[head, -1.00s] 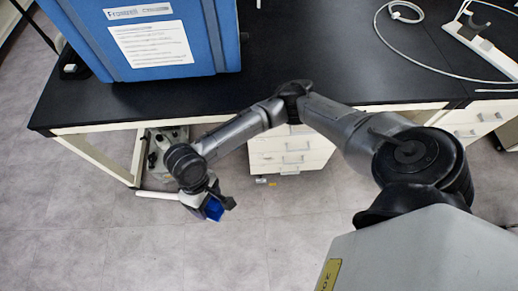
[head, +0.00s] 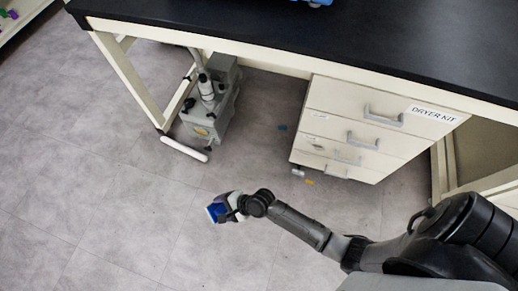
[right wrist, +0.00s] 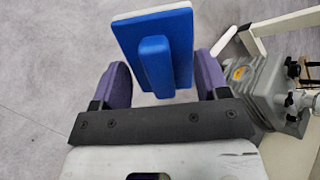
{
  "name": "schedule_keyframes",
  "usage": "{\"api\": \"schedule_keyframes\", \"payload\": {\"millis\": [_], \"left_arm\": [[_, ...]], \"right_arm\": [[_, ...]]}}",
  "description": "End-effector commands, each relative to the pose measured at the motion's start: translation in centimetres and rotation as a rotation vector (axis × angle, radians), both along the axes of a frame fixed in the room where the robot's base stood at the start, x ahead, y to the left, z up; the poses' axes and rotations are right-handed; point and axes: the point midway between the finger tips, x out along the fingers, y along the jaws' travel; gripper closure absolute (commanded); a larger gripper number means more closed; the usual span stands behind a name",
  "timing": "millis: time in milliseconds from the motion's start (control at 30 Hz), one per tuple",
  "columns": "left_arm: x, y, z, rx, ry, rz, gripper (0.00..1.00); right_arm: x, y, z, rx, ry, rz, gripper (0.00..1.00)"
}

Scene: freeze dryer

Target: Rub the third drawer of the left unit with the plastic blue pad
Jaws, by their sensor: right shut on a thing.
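The blue plastic pad (head: 215,212) is in my right gripper (head: 230,207), over open floor left of the drawer unit. In the right wrist view, the pad (right wrist: 180,35) has a raised blue handle and a white layer behind. The purple fingers of my right gripper (right wrist: 161,82) stand either side of the handle. The cream drawer unit (head: 395,103) stands under the black bench and is labelled "DRYER KIT". Its third drawer (head: 326,150) has a pale handle and looks shut. The pad is apart from it. My left gripper is not in view.
A grey pump (head: 215,105) stands on the floor under the bench, left of the drawers. A cream bench leg (head: 125,80) with a white foot bar is beside it. The black bench top (head: 270,25) overhangs the drawers. The floor in front is clear.

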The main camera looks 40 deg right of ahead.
Motion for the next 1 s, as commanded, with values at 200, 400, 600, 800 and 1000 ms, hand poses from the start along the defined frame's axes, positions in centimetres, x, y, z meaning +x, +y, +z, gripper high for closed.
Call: {"api": "schedule_keyframes", "payload": {"millis": [200, 400, 600, 800, 1000], "left_arm": [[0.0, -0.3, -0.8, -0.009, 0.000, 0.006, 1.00], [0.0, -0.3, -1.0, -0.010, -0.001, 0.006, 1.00], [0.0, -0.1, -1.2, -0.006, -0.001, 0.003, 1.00], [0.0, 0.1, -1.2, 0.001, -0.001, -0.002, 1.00], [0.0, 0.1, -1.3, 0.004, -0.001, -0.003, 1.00]], "right_arm": [[1.9, -6.3, -3.9, 0.058, -0.076, -0.381, 0.51], [2.2, -11.0, -5.8, 0.074, -0.136, -0.618, 1.00], [2.0, -15.4, -6.9, 0.075, -0.199, -0.820, 1.00], [1.4, -19.0, -7.4, 0.070, -0.255, -0.987, 1.00], [-0.3, -23.9, -7.6, 0.052, -0.346, -1.238, 1.00]]}}
